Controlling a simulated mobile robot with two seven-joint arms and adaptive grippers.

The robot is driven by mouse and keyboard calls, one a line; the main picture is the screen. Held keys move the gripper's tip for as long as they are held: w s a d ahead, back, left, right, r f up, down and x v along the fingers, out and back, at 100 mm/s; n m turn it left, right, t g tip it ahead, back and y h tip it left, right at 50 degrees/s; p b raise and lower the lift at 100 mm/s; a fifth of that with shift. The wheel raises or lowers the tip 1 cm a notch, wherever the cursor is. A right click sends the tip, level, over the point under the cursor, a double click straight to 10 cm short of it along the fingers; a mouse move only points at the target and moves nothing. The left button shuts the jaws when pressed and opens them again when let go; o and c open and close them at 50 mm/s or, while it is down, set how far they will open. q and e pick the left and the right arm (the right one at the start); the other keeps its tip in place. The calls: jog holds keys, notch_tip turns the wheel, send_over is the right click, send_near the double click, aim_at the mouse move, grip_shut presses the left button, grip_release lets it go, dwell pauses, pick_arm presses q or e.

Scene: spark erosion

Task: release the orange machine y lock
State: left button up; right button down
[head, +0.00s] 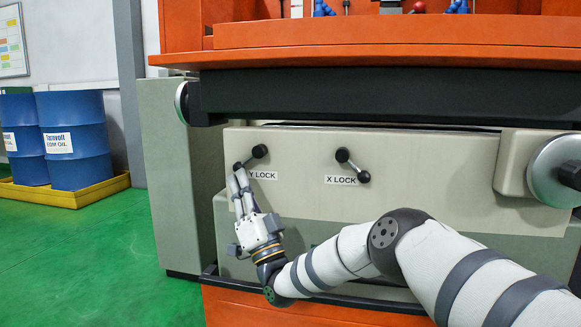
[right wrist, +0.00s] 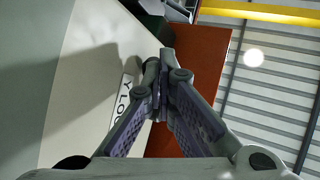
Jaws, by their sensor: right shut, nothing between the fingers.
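The Y lock (head: 259,151) is a small black lever on the cream front panel of the orange machine (head: 350,40). It slants from a knob at upper right to a lower-left end beside my gripper's fingertips. The "Y LOCK" label (head: 263,175) sits below it, and shows partly in the right wrist view (right wrist: 122,100). My right gripper (head: 238,172) points up at the lever's lower-left end, its fingers shut and empty. In the right wrist view the closed fingertips (right wrist: 166,62) are close to the panel; whether they touch the lever I cannot tell. My left gripper is not in view.
The X lock lever (head: 350,164) is to the right on the same panel. A handwheel (head: 556,172) sticks out at far right. A dark ledge (head: 360,95) overhangs the panel. Blue oil drums (head: 75,140) stand at left, with clear green floor (head: 120,255) in front.

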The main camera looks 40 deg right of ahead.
jog(key=v, duration=1.2)
